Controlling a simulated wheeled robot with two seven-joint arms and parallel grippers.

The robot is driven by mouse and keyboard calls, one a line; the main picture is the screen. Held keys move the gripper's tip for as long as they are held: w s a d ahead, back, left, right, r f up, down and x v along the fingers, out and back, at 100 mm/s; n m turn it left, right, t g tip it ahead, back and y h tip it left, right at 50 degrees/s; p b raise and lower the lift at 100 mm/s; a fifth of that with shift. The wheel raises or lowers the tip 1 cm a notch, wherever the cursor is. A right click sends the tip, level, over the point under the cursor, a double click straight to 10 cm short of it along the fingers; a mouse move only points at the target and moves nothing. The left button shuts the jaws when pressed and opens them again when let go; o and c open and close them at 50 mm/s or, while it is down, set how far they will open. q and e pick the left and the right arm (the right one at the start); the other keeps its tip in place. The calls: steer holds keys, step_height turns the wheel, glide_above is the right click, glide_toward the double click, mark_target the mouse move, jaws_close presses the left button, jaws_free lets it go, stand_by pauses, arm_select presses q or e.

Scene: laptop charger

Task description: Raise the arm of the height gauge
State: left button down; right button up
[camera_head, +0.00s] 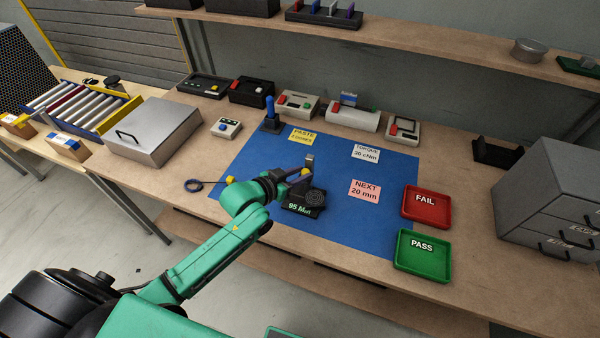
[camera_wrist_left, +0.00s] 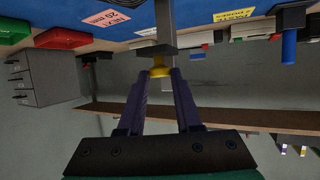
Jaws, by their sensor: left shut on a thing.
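The height gauge stands on the blue mat in the head view, with a grey upright column (camera_head: 309,159) and a dark base (camera_head: 304,207) with light lettering. Its arm is partly hidden by my gripper. My left gripper (camera_head: 288,177) reaches the gauge from the left. In the left wrist view, whose picture is upside down, the fingers (camera_wrist_left: 161,76) are shut on a yellow knob (camera_wrist_left: 160,71). The knob is on the gauge's grey arm (camera_wrist_left: 156,51), beside the column (camera_wrist_left: 164,15). My right gripper is out of view.
Paper notes lie on the blue mat (camera_head: 250,160). A red FAIL tray (camera_head: 427,215) and a green PASS tray (camera_head: 422,265) stand at its right. A blue-handled tool (camera_head: 270,110) stands at the mat's back left. Several small devices line the back; grey drawers (camera_head: 550,190) stand far right.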

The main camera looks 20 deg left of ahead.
arm_select(q)
steer(key=c, duration=0.6)
jaws_free()
steer(key=shift+w+r, duration=0.1)
steer(key=shift+r, duration=0.2)
steer(key=shift+f, duration=0.1)
steer(key=shift+s+a, duration=0.2)
steer(key=shift+s, duration=0.2)
steer(key=b+v, duration=0.1)
steer(key=v, duration=1.3)
steer(key=shift+w, duration=0.1)
